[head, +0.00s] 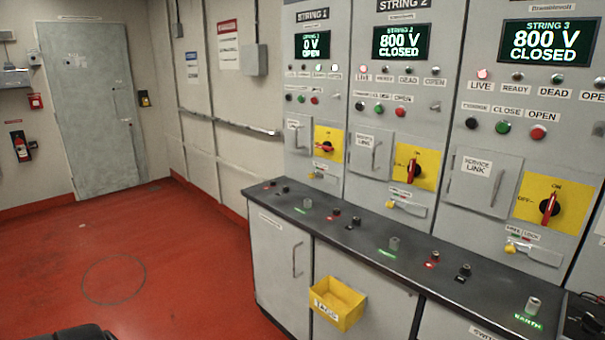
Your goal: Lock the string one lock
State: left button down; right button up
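The string 1 panel (301,105) stands at the left of the cabinet row. Its display (313,46) reads 0 V OPEN. Its red rotary handle (325,147) lies about level on a yellow plate. Neither of my grippers is in view.
String 2 (401,42) and string 3 (546,41) displays read 800 V CLOSED, with upright red handles. A dark counter (345,228) with several terminals runs before the panels. A yellow tags bin (338,303) juts from its front. Red floor (170,260) at left is clear.

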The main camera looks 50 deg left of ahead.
aim_at(311, 176)
jog(key=i+j, duration=0.25)
jog(key=j, duration=0.2)
jog(key=i+j, duration=0.2)
jog(key=j, duration=0.25)
jog(key=i+j+u, duration=0.1)
jog(key=i+j, duration=0.15)
jog(key=j, duration=0.2)
jog(key=i+j, duration=0.2)
jog(key=j, duration=0.2)
jog(key=i+j, duration=0.25)
jog(key=j, duration=0.2)
jog(key=i+j, duration=0.25)
jog(key=j, duration=0.2)
jog(key=u, duration=0.05)
